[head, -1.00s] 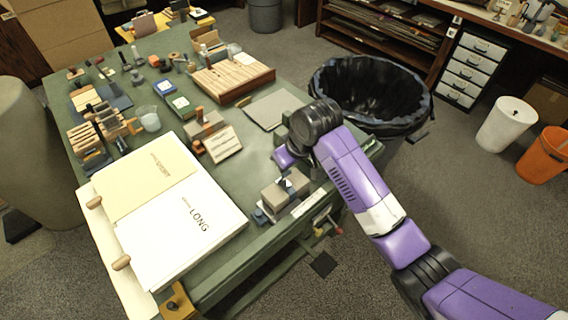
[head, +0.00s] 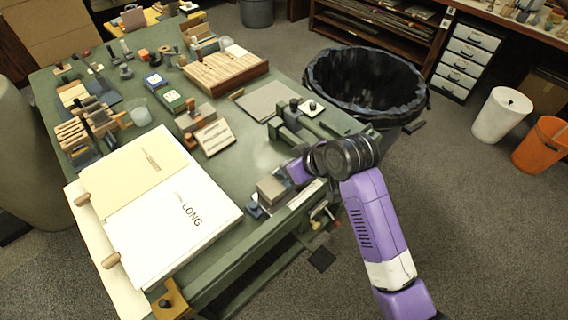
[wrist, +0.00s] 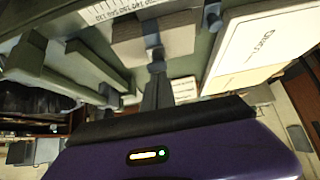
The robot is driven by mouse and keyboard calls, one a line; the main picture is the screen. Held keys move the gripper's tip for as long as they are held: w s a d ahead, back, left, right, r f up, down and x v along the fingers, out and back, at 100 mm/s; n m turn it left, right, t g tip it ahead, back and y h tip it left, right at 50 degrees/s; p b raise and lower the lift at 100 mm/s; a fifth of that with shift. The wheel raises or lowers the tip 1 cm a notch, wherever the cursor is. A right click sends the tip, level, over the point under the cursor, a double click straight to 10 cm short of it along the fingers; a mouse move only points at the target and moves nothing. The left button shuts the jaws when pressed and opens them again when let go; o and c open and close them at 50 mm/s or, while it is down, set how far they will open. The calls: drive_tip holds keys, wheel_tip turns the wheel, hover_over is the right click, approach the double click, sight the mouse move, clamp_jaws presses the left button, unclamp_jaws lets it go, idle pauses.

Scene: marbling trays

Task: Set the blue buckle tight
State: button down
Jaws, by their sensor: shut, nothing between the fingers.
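A grey-brown block (head: 271,188) sits at the table's front edge in the head view. A small dark-blue piece (head: 256,210), which looks like the blue buckle, is at its near left side; its lever position is too small to tell. In the wrist view the grey block (wrist: 170,38) has a narrow blue-grey piece (wrist: 152,32) across it. My gripper (wrist: 157,72) is shut and empty, its tips close to this piece; I cannot tell whether they touch. In the head view my wrist hides the fingertips and the block's right side.
A white board marked LONG (head: 207,210) lies left of the block. A ruler strip (head: 305,194) runs along the front edge. Green clamp-like parts (head: 290,128) stand behind my wrist. A black-lined bin (head: 367,85) is beyond the table's right end.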

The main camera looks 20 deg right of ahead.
drive_tip(key=f+t+b, duration=0.1)
drive_tip(key=s+t+b, duration=0.1)
drive_tip(key=b, duration=0.1)
drive_tip(key=f+b, duration=0.1)
drive_tip(key=b, duration=0.1)
drive_tip(key=shift+s+d+f+t+y, duration=0.2)
drive_tip(key=shift+s+f+t+y, duration=0.15)
drive_tip(key=shift+s+t+y, duration=0.05)
drive_tip(key=t+b, duration=0.1)
drive_tip(key=b, duration=0.2)
drive_tip(key=s+f+t+b, duration=0.1)
drive_tip(key=b, duration=0.2)
drive_tip(key=shift+d+f+y, duration=0.15)
drive_tip(key=shift+f+y, duration=0.05)
drive_tip(key=shift+y, duration=0.1)
drive_tip(key=shift+r, duration=0.55)
drive_tip(key=shift+w+p, duration=0.2)
drive_tip(key=shift+p, duration=0.1)
drive_tip(key=shift+w+a, duration=0.2)
drive_tip(key=shift+w, duration=0.45)
drive_tip(key=v, duration=0.7)
drive_tip(key=shift+s, duration=0.4)
drive_tip(key=shift+d+r, duration=0.15)
